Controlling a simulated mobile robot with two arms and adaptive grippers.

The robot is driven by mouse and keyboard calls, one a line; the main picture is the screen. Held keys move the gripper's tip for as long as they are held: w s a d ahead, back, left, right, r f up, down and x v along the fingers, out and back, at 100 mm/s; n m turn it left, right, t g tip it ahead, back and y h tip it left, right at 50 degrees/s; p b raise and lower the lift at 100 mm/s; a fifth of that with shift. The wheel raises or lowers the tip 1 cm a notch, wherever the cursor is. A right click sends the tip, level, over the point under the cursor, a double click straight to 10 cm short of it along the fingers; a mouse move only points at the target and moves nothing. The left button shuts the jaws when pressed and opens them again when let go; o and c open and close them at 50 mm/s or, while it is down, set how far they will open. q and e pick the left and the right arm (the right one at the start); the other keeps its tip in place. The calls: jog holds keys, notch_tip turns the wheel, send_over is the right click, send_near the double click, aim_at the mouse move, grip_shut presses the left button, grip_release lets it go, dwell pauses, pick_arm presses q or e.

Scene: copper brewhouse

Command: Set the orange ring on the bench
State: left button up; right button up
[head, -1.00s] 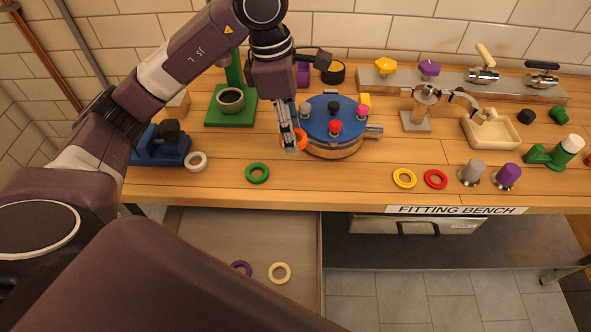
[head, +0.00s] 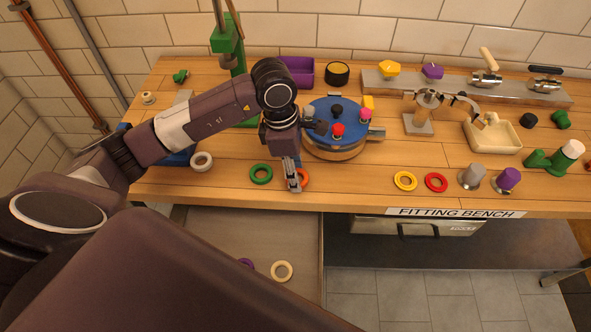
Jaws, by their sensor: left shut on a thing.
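The orange ring (head: 304,179) is at my left gripper (head: 294,187), near the bench's front part, just right of a green ring. The gripper points down and is shut on the ring's left side, hiding part of it. The ring is at or just above the wooden bench (head: 350,190); I cannot tell whether it touches the wood. My right gripper is not in view.
A green ring (head: 261,174) lies close to the left, and a round blue-topped turntable (head: 335,122) stands behind. Yellow (head: 405,181) and red (head: 436,182) rings lie to the right. Bare wood lies between. An open drawer (head: 230,222) below holds rings.

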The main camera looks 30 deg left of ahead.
pick_arm(q)
jog(key=shift+f, duration=0.15)
jog(key=o, duration=0.8)
jog(key=shift+c, duration=0.2)
jog(key=shift+o, duration=0.4)
